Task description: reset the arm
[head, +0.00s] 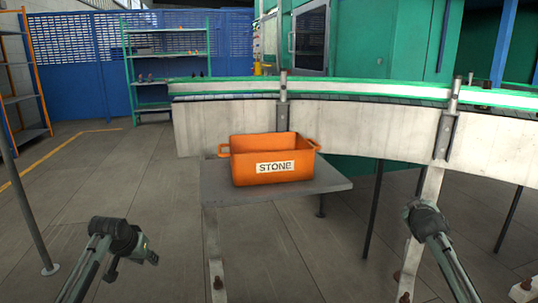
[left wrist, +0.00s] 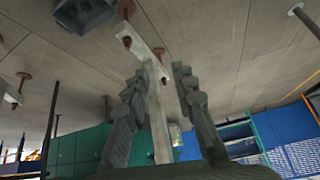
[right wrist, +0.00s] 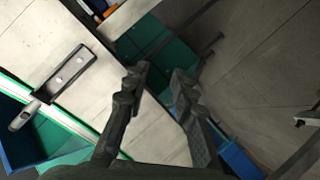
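My left gripper (head: 150,257) is low at the left in the head view, apart from the table and touching nothing. In the left wrist view its two fingers (left wrist: 157,78) stand apart with nothing held between them. My right arm (head: 430,222) shows at the lower right in the head view, where its fingers are hard to make out. In the right wrist view the right gripper's fingers (right wrist: 160,72) are apart and empty. No bottle can be made out clearly.
An orange bin (head: 300,145) labelled STONE sits on a small grey table (head: 335,184). Behind it runs a curved conveyor (head: 350,128) with green edging. A green shelf rack (head: 165,53) stands at the back left. The floor at left is open.

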